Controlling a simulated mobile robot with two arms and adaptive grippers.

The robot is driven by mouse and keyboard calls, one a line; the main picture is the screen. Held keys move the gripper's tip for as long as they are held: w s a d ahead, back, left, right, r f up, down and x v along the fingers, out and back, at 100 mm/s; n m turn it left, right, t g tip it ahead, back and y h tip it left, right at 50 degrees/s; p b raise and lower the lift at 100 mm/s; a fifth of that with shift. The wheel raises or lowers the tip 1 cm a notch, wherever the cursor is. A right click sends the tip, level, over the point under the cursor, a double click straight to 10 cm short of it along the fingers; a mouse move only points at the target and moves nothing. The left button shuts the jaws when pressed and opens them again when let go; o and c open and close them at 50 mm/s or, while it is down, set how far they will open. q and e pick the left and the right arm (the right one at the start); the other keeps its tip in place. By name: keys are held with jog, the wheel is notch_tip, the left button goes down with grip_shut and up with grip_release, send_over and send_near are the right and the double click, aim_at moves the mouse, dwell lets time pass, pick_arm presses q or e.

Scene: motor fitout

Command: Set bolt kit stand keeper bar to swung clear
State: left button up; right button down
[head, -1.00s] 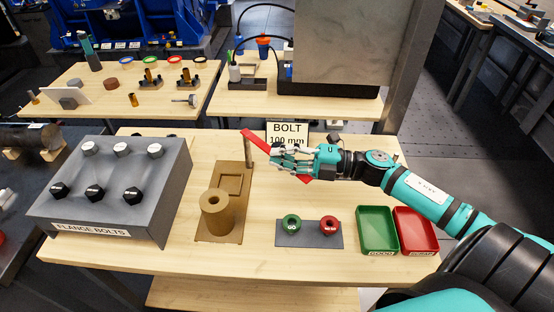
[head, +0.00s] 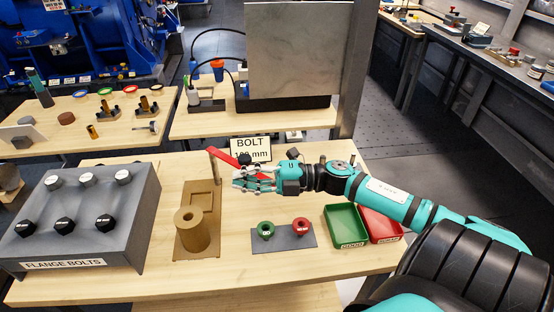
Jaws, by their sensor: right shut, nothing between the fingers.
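The bolt kit stand (head: 183,243) is a brown base with a recess and an upright hollow cylinder (head: 190,228) on it. A thin post (head: 214,168) rises at its back right corner. The red keeper bar (head: 223,157) reaches from the top of this post to the right, behind my right gripper's fingers, which hide part of it. My right gripper (head: 243,180) is shut and empty, beside the bar. I cannot tell whether it touches the bar. My left gripper is not in view.
A grey flange bolts block (head: 80,245) with several bolts stands left of the stand. Green and red ring gauges lie on a grey plate (head: 284,238). A green tray (head: 345,226) and a red tray (head: 382,225) are at the right. A bolt sign (head: 251,143) stands behind the gripper.

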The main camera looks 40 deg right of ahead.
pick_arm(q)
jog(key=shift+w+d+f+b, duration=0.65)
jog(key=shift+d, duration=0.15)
pick_arm(e)
jog(key=v, duration=0.8)
jog(key=shift+s+d+f, duration=0.15)
jog(key=shift+s+f, duration=0.2)
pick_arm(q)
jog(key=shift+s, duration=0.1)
